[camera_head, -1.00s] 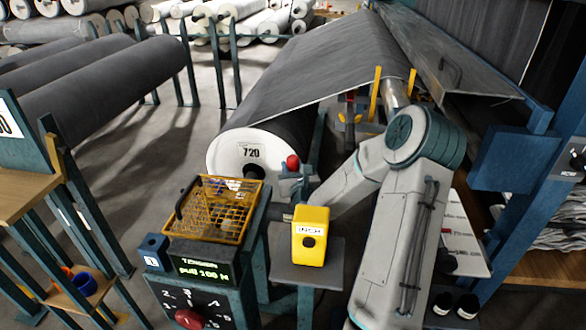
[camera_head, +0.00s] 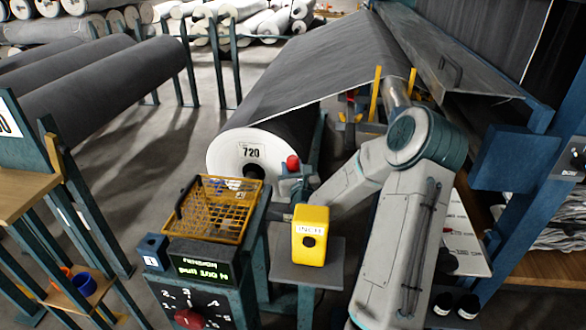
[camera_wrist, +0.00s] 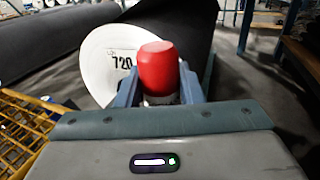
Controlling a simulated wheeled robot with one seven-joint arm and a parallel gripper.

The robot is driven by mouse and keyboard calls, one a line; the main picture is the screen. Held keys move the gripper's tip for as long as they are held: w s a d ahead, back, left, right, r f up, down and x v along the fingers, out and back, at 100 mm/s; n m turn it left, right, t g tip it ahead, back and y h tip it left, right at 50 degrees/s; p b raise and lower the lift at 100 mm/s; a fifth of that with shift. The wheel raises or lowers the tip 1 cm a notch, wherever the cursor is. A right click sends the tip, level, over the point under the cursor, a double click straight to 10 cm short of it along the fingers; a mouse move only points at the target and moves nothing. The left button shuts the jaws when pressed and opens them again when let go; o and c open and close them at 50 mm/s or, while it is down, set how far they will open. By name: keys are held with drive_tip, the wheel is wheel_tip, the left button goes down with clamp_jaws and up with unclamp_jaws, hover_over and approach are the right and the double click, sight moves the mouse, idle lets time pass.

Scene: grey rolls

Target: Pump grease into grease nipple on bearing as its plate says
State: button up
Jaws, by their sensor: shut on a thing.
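My gripper (camera_wrist: 158,88) is shut on a red-topped thing (camera_wrist: 157,66); its rounded red cap stands up between the two blue-grey fingers, with a pale part below. Its lower part is hidden by my gripper. In the head view the red top (camera_head: 292,162) shows beside the end of the big grey roll (camera_head: 270,140), above the yellow INCH box (camera_head: 311,236). I cannot make out a grease nipple, a bearing or its plate in either view.
A yellow wire basket (camera_head: 213,208) stands on a post left of my gripper, above a display (camera_head: 203,268) and a numbered dial (camera_head: 188,317). Racked rolls (camera_head: 110,85) lie at the left. A blue frame (camera_head: 512,165) stands at the right. Grey floor (camera_head: 140,135) is open between racks.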

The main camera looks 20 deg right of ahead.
sight(293, 158)
drive_tip(key=shift+f+b, duration=0.4)
idle(0.3)
drive_tip(key=shift+r, duration=0.15)
drive_tip(key=shift+r+p, duration=0.5)
drive_tip(key=shift+f+b, duration=0.5)
drive_tip(key=shift+f, duration=0.05)
idle(1.7)
drive_tip(key=shift+r+p, duration=0.35)
drive_tip(key=shift+r, duration=0.15)
drive_tip(key=shift+r+p, duration=1.9)
drive_tip(key=shift+r, duration=0.6)
